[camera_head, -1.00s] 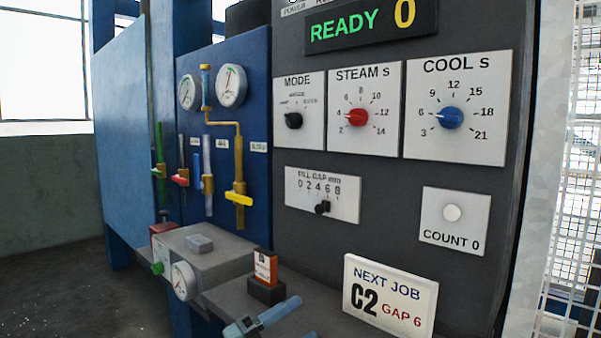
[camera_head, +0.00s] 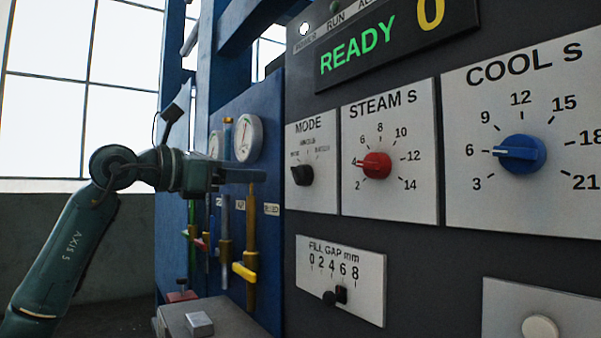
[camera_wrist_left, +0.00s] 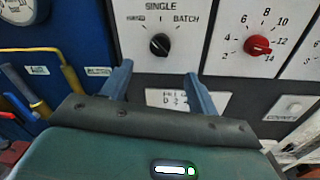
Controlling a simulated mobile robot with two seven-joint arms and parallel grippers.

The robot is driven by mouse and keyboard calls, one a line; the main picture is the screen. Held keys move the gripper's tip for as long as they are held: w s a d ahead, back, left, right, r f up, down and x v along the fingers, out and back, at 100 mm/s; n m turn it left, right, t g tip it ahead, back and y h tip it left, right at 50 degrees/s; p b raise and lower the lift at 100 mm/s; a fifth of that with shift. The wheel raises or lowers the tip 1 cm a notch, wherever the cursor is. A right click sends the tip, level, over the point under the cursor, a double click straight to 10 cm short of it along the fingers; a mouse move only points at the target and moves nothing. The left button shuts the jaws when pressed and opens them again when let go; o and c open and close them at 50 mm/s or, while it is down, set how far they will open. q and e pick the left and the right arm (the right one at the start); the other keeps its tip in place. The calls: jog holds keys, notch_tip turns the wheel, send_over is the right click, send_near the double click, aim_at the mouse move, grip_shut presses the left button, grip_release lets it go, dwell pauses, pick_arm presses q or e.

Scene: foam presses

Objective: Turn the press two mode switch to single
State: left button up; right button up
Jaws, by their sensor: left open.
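The mode switch is a black knob (camera_head: 302,174) on a white MODE plate (camera_head: 325,195). In the left wrist view the knob (camera_wrist_left: 159,44) sits under the word SINGLE, with BATCH to its right and a blurred label to its left. Its pointer seems turned to the upper left, towards that left label; this is hard to read. My left gripper (camera_head: 260,176) is level with the knob, to its left in the head view. In the left wrist view its fingers (camera_wrist_left: 158,74) are apart and empty, with the knob beyond the gap between them. My right gripper is out of view.
The red STEAM knob (camera_head: 374,165) and blue COOL knob (camera_head: 520,153) are right of the mode plate. The FILL GAP slider (camera_head: 341,295) is below. Gauges (camera_head: 248,138) and a yellow-handled valve (camera_head: 245,272) are on the blue panel behind my left gripper.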

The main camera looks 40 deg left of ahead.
aim_at(294, 174)
pick_arm(q)
jog(key=p+x, duration=0.4)
jog(key=x, duration=0.6)
jog(key=shift+r, duration=0.1)
jog(key=shift+w+d+p, duration=0.2)
jog(key=shift+w+p, duration=0.2)
jog(key=shift+w, duration=0.25)
jog(key=shift+c, duration=0.2)
jog(key=shift+f, duration=0.2)
jog(key=c, duration=0.9)
